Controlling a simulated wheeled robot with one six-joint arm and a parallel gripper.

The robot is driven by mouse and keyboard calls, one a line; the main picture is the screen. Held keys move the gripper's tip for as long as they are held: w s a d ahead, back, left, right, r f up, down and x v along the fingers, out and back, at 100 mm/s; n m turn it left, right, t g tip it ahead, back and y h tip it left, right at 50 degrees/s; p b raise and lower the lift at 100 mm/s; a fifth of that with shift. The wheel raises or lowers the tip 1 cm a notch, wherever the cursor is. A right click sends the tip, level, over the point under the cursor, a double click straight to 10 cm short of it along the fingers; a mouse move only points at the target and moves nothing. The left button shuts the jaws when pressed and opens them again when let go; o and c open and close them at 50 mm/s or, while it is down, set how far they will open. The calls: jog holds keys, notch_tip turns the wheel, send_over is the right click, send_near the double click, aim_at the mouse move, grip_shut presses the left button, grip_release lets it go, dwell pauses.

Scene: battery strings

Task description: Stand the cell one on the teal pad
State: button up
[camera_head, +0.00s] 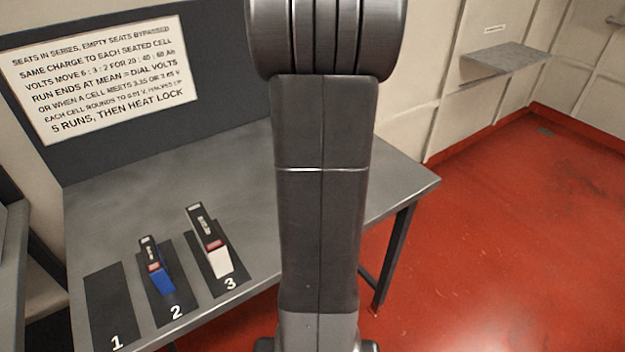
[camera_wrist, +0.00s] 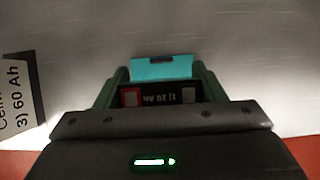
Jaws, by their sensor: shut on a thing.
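My gripper (camera_wrist: 162,88) shows in the wrist view, with its dark green fingers shut on either side of cell one (camera_wrist: 185,96). The cell has a black face with a small red window and a label reading "1) 20 Ah", upside down here. A flat teal patch (camera_wrist: 160,68) with a dark notch shows just beyond that face, between the fingertips. I cannot tell whether it is the pad or part of the cell. Whether the cell touches anything below is hidden. In the head view my arm fills the middle, and neither gripper nor cell one can be made out.
In the head view, a grey bench (camera_head: 110,205) carries dark marked seats. Seat 1 (camera_head: 110,300) is empty. A blue-ended cell (camera_head: 156,268) stands at 2 and a white-ended cell (camera_head: 210,243) at 3. A "60 Ah" label (camera_wrist: 16,98) is left in the wrist view.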

notch_tip(320, 180, down, 9)
jog(key=shift+d+r+b, duration=0.1)
jog(key=shift+r+b, duration=0.1)
jog(key=shift+b, duration=0.25)
jog(key=shift+r, duration=0.1)
jog(key=o, duration=1.2)
jog(key=shift+c, duration=0.2)
jog(key=shift+s, duration=0.1)
jog(key=shift+r, duration=0.2)
jog(key=p+v, duration=0.1)
jog(key=v, duration=1)
jog(key=shift+s+r, duration=0.2)
jog(key=shift+r, duration=0.05)
